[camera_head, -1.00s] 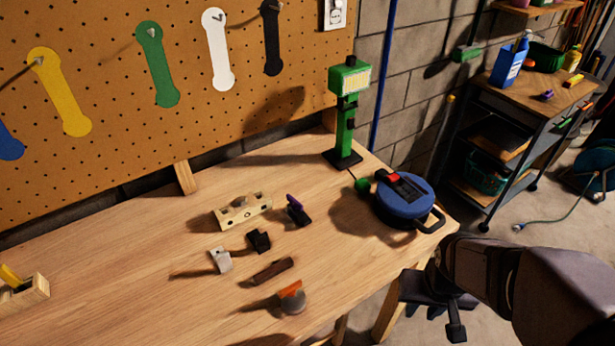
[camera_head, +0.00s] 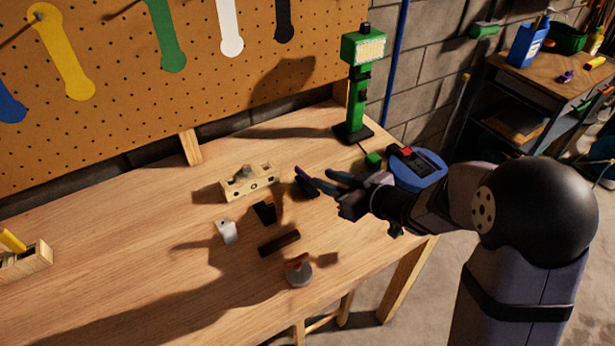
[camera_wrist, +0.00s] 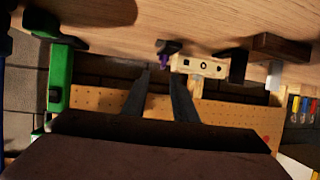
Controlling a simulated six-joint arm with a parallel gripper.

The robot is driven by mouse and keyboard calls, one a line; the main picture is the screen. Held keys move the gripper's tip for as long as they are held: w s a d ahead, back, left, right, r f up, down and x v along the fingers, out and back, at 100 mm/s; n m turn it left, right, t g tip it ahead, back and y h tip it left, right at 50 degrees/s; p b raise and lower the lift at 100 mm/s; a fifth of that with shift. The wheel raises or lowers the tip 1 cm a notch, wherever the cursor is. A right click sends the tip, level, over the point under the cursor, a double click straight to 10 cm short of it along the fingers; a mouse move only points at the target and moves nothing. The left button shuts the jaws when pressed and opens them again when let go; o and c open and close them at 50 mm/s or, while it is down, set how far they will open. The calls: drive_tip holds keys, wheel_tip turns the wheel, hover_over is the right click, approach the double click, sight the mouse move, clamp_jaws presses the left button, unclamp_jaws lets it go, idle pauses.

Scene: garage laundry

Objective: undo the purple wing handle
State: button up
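The purple wing handle (camera_wrist: 165,60) stands on a small black base (camera_wrist: 168,46) at the upper middle of the wrist view. In the head view the black base (camera_head: 307,188) sits on the bench, and my fingers partly cover the handle. My gripper (camera_head: 319,179) reaches in from the right, close to the handle. In the wrist view my gripper (camera_wrist: 159,75) shows two dark fingers with a gap between them, empty. The handle lies just beyond the fingertips, roughly in line with the gap. I cannot tell the exact distance.
A pale wooden block with holes (camera_head: 248,182) stands left of the handle. A black piece (camera_head: 265,212), a white piece (camera_head: 227,231), a dark brown bar (camera_head: 279,243) and an orange-topped knob (camera_head: 299,272) are nearby. The bench's left is mostly clear.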

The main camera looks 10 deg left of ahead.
sight(303, 172)
drive_tip(key=shift+s+a, duration=0.15)
drive_tip(key=shift+a, duration=0.1)
drive_tip(key=shift+p+x, duration=0.5)
drive_tip(key=shift+x, duration=3.1)
clamp_jaws()
